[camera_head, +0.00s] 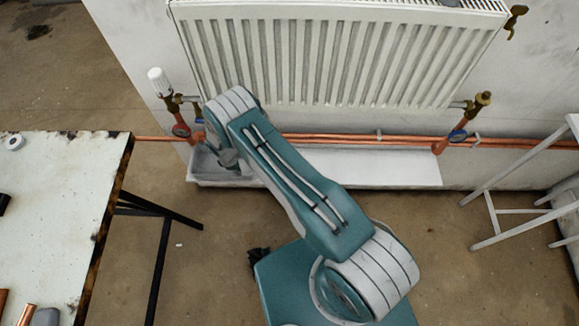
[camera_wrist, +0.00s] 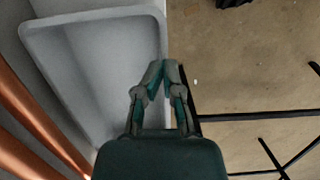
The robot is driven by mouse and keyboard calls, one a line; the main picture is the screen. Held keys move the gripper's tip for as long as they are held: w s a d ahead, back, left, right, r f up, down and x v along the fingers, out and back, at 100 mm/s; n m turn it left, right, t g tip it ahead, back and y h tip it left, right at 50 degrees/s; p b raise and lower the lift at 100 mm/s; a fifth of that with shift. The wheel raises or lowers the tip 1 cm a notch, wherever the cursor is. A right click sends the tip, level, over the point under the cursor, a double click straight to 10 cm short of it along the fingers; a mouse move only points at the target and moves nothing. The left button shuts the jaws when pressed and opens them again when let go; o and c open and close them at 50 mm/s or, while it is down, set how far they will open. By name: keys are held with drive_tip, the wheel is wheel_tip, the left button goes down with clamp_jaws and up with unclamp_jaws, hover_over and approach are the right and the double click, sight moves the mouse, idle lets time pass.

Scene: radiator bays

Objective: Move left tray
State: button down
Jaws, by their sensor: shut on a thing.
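The left tray, a shallow pale grey tray with rounded corners, lies under the left end of the radiator in the head view (camera_head: 205,168) and fills the upper left of the wrist view (camera_wrist: 100,65). My gripper (camera_wrist: 163,68) is shut on the tray's side rim, with its fingertips close together around it. In the head view my gripper (camera_head: 229,158) is partly hidden behind my arm, which also covers the right part of the tray.
The white radiator (camera_head: 320,55) hangs above, with a left valve (camera_head: 180,125) and a right valve (camera_head: 460,133). Copper pipes (camera_head: 350,139) run along the wall. A long white piece (camera_head: 390,168) lies right of my arm. A worn table (camera_head: 55,215) stands left, a white frame (camera_head: 520,180) right.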

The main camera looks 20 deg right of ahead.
drive_tip(key=shift+r, duration=0.25)
drive_tip(key=w+a, duration=0.1)
drive_tip(key=a, duration=0.2)
drive_tip(key=w+a, duration=0.1)
drive_tip(key=a, duration=0.3)
drive_tip(key=w+a, duration=0.1)
drive_tip(key=a, duration=0.3)
drive_tip(key=shift+w+a, duration=0.25)
drive_tip(key=shift+w, duration=0.15)
